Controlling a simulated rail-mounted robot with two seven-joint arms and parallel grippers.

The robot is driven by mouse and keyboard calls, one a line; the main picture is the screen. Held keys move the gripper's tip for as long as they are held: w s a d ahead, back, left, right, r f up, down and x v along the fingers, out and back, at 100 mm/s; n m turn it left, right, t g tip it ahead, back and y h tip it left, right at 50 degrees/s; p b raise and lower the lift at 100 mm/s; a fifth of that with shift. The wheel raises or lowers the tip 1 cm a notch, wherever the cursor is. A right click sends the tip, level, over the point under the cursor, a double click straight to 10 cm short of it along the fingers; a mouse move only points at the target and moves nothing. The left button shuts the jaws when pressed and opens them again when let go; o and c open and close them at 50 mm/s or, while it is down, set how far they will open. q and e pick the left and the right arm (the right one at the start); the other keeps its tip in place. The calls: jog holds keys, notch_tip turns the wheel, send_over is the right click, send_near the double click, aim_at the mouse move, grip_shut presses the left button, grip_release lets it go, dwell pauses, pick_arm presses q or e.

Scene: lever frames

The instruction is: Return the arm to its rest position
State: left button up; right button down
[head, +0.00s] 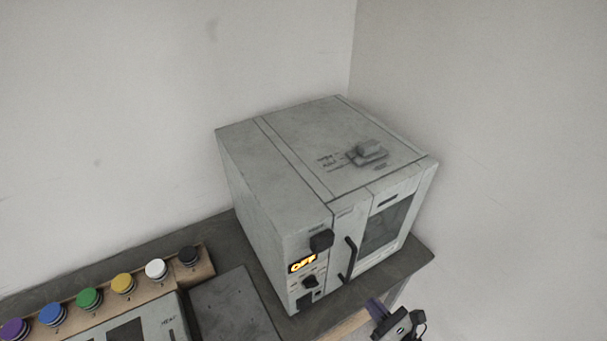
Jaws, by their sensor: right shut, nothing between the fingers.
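My right gripper (397,326) is at the bottom right of the head view, in front of the bench's front edge and below the grey cabinet. It is dark with a purple part beside it. It is shut and empty, apart from the cabinet in the picture. My left gripper does not show. The grey cabinet (270,185) stands on the bench with its door closed. It has a black vertical handle (348,259), a black knob (321,240) and a lit display reading OFF (302,263).
The dark bench (412,256) ends just in front of the cabinet. A wooden rack (205,268) at the lower left carries several coloured round knobs. A panel marked HEAT (150,322) and a dark flat plate (235,308) lie beside it. Walls close off the back and right.

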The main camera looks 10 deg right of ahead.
jog(key=s+d+m+g+h, duration=0.25)
jog(key=d+m+h, duration=0.4)
jog(key=m, duration=0.95)
jog(key=s+d+m+g+h, duration=0.1)
jog(key=d+m+g+h, duration=0.2)
jog(key=d+m+h, duration=0.85)
jog(key=s+a+f+m+g+y, duration=0.2)
jog(key=s+a+m+g+y, duration=0.3)
jog(key=s+a, duration=0.45)
jog(key=s+a+f+m+g+y, duration=0.3)
jog(key=s+a+m+y, duration=0.35)
jog(key=s+a, duration=0.35)
notch_tip(320, 180, up, 18)
jog(key=w+p, duration=0.1)
jog(key=p, duration=1.6)
jog(key=shift+a+f+n, duration=0.15)
jog(key=shift+f+n, duration=0.1)
jog(key=shift+n, duration=0.05)
